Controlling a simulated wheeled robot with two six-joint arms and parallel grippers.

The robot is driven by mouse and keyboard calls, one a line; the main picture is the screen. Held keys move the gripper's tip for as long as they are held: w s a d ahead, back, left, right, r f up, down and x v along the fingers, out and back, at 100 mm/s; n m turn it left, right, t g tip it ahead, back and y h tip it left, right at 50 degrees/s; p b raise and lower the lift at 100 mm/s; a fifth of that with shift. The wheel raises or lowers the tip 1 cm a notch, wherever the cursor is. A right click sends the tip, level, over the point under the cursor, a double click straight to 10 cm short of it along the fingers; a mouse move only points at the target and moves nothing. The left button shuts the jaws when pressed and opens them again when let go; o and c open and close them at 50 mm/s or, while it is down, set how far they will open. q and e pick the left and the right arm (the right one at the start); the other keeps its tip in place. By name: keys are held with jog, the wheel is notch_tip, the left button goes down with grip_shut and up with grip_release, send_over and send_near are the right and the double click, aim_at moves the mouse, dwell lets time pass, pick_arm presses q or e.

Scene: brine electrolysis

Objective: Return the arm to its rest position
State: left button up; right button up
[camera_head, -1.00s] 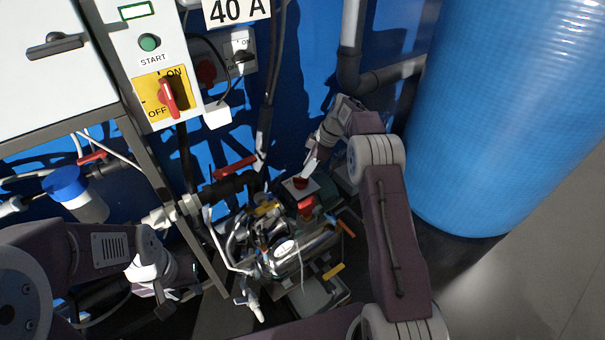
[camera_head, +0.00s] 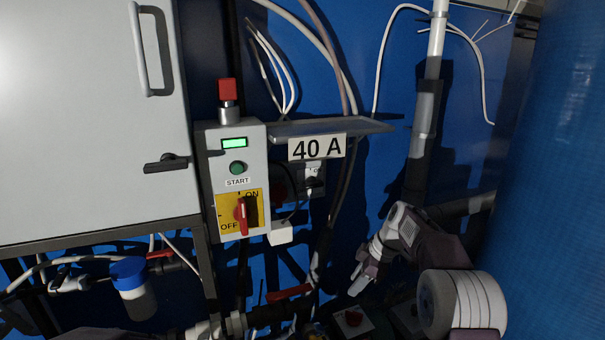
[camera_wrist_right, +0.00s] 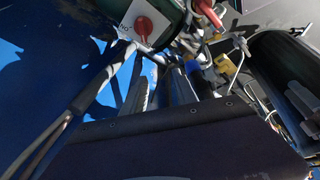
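My right arm (camera_head: 456,292) comes up from the bottom right of the head view and bends toward the blue wall. My right gripper (camera_head: 362,282) is at its end, pointing down and left, above a small box with a red knob (camera_head: 353,318). I see nothing held in it, but its finger gap is not clear. In the right wrist view, the red knob (camera_wrist_right: 143,27) is near the top, and a dark body fills the bottom. My left gripper is out of the head view; only a dark edge shows at the bottom left.
A control box (camera_head: 237,205) with a START button and a red ON/OFF switch is on the left, beside a white cabinet (camera_head: 85,120). A shelf (camera_head: 375,126) juts out above the "40 A" sign (camera_head: 316,148). A blue tank (camera_head: 550,190) stands on the right.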

jog(key=s+d+f+m+h, duration=0.1)
jog(key=s+f+m, duration=0.25)
jog(key=s, duration=0.65)
jog(key=s+f+m+g+h, duration=0.1)
jog(key=s+f+m+h, duration=0.15)
jog(key=s+m, duration=0.45)
jog(key=s+d+f+m, duration=0.1)
jog(key=s+f+m, duration=0.25)
jog(key=s, duration=0.85)
notch_tip(320, 180, up, 13)
jog(key=p, duration=1.3)
jog(key=shift+w+a+m, duration=0.15)
jog(key=shift+w+m, duration=0.15)
jog(key=shift+f, duration=0.1)
